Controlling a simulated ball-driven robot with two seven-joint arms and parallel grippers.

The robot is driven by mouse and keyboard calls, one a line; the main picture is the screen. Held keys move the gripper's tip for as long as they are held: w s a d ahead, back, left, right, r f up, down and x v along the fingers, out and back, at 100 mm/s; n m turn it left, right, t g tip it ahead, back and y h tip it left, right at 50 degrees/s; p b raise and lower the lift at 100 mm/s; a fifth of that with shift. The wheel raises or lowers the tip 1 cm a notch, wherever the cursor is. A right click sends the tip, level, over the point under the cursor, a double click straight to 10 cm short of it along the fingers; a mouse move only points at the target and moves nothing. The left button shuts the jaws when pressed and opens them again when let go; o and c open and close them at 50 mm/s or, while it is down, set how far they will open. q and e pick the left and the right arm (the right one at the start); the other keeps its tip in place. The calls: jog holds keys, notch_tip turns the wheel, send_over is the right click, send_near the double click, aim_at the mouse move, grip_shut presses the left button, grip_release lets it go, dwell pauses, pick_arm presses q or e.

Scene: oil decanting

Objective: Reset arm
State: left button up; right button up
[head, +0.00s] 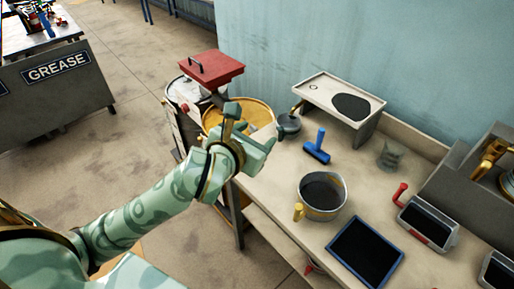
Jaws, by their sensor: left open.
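My left arm reaches in from the lower left. Its gripper (250,131) is open, with nothing seen between the fingers. It is above the left end of the beige workbench (282,208), in front of a yellow-topped round container (262,111) that it partly hides. A round metal pot (322,194) with dark contents and a yellow handle stands on the bench, right of and nearer than the gripper. My right gripper is out of view.
A blue-handled tool (317,148), a clear cup (390,155) and a blue-rimmed black tray (365,252) are on the bench. A pale stand (314,91) is at the back. A red lid (204,68) rises behind the gripper. Open floor (120,125) lies left.

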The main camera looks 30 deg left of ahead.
pick_arm(q)
jog(key=shift+a+f, duration=0.1)
jog(key=shift+a, duration=0.05)
dwell(0.3)
jog(key=shift+w, duration=0.1)
